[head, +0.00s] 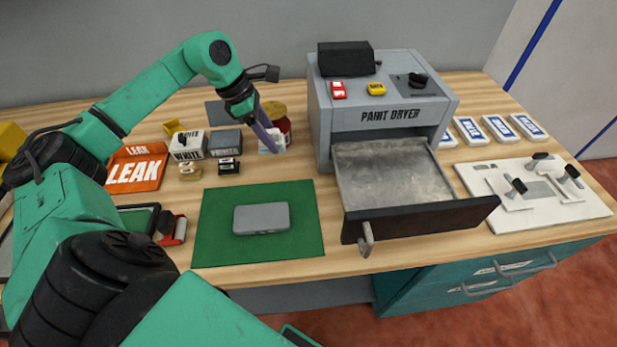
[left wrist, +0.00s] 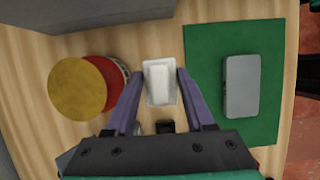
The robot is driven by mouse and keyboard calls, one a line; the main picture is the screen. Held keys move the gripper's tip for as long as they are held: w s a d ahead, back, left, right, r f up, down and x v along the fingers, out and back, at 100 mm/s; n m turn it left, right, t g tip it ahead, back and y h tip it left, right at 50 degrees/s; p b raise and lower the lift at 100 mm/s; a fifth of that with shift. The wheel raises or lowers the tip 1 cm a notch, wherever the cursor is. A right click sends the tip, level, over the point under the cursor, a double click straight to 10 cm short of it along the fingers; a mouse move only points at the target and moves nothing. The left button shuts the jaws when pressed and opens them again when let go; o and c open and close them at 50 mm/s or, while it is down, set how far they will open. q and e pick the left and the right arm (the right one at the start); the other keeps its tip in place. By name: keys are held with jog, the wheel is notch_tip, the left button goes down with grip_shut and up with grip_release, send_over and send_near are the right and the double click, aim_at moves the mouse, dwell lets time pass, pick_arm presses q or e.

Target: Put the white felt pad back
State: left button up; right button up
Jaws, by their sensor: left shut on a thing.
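The white felt pad (left wrist: 159,82) shows in the left wrist view as a pale block on a whitish rectangular base, between my purple fingertips. In the head view a bit of white (head: 270,145) shows at the fingertips, partly hidden by the fingers. My left gripper (head: 268,136) points down at the back of the table, beside the jar with a yellow lid (head: 275,110); it also shows in the left wrist view (left wrist: 160,78). It is shut on the white pad. I cannot tell whether the pad touches the table. My right gripper is not in view.
A grey paint dryer (head: 390,120) with its drawer (head: 390,180) pulled out stands right of the gripper. A green mat (head: 215,225) with a grey case (head: 262,218) lies in front. Small white and grey boxes (head: 188,145) stand left.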

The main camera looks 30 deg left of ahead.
pick_arm(q)
jog(key=shift+w, duration=0.2)
jog(key=shift+s+a+f, duration=0.2)
jog(key=shift+a, duration=0.05)
jog(key=shift+s+a+f+b, duration=0.1)
jog(key=shift+a+f+b, duration=0.05)
jog(key=shift+f+b, duration=0.5)
jog(key=shift+s+a+f+b, duration=0.1)
jog(key=shift+a+f+b, duration=0.05)
jog(key=shift+f+b, duration=0.45)
jog(key=shift+a+b+x, duration=0.1)
jog(key=shift+b+x, duration=0.5)
jog(key=shift+a+b+x, duration=0.15)
jog(key=shift+b+x, duration=0.45)
jog(key=shift+x, duration=0.05)
jog(key=shift+s+f+b, duration=0.2)
jog(key=shift+f+b, duration=0.25)
jog(key=shift+f, duration=0.2)
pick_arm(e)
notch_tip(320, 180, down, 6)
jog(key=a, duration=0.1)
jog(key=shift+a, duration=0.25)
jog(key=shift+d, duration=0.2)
pick_arm(q)
jog(key=shift+f+b, duration=0.4)
jog(key=shift+f, duration=0.1)
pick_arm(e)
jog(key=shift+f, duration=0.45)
